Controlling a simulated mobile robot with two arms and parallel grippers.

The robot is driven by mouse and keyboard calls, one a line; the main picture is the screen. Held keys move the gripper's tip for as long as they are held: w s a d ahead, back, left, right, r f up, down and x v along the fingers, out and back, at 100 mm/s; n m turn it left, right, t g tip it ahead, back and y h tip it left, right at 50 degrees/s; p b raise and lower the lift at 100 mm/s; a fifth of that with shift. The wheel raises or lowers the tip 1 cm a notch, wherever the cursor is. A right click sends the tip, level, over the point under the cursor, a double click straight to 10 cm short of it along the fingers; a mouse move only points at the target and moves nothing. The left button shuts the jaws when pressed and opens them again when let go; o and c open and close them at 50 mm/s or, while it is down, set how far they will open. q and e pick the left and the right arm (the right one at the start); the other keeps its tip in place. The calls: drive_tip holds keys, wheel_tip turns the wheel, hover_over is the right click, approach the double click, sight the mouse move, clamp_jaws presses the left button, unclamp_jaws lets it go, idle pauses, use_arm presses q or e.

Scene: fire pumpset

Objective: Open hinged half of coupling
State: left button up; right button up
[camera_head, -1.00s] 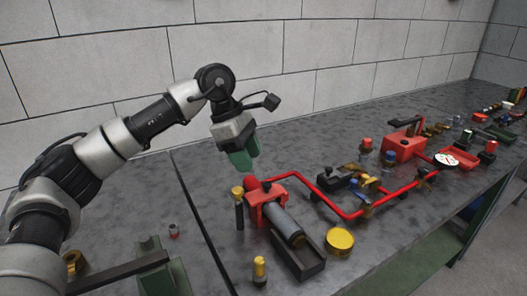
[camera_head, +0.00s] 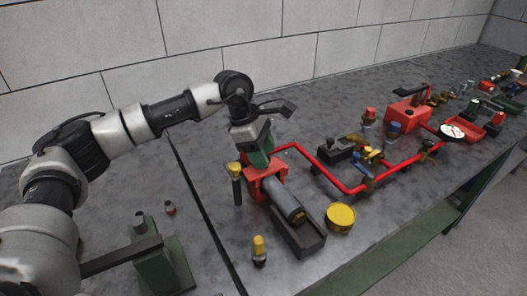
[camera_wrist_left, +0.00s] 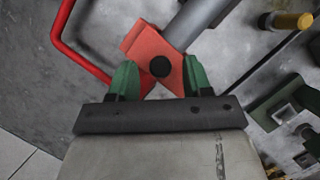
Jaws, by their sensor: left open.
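The red coupling (camera_head: 262,179) sits on the dark bench where the red pipe meets a grey cylinder (camera_head: 284,206). In the left wrist view the coupling (camera_wrist_left: 152,44) shows red halves with a round dark pin or hole (camera_wrist_left: 160,66) between them. My left gripper (camera_head: 258,158) is right above the coupling in the head view, pointing down. In the wrist view the green fingers of my left gripper (camera_wrist_left: 158,80) are apart, one on each side of the red part nearest the palm. I cannot tell whether they touch it. My right gripper is not in view.
A yellow-topped tool (camera_head: 235,170) stands close left of the coupling, and a yellow-capped item (camera_head: 259,246) stands in front. A yellow round can (camera_head: 341,216) is to the right. Red piping (camera_head: 350,190) and fittings run along the bench. A green stand (camera_head: 160,262) is at lower left.

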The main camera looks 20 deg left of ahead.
use_arm(q)
drive_tip(key=shift+d+f, duration=0.15)
drive_tip(key=shift+f, duration=0.15)
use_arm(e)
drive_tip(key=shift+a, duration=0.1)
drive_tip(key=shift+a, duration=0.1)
use_arm(q)
drive_tip(key=c, duration=0.4)
clamp_jaws()
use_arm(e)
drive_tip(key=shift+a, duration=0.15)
use_arm(q)
drive_tip(key=shift+w+r, duration=0.1)
drive_tip(key=shift+r, duration=0.05)
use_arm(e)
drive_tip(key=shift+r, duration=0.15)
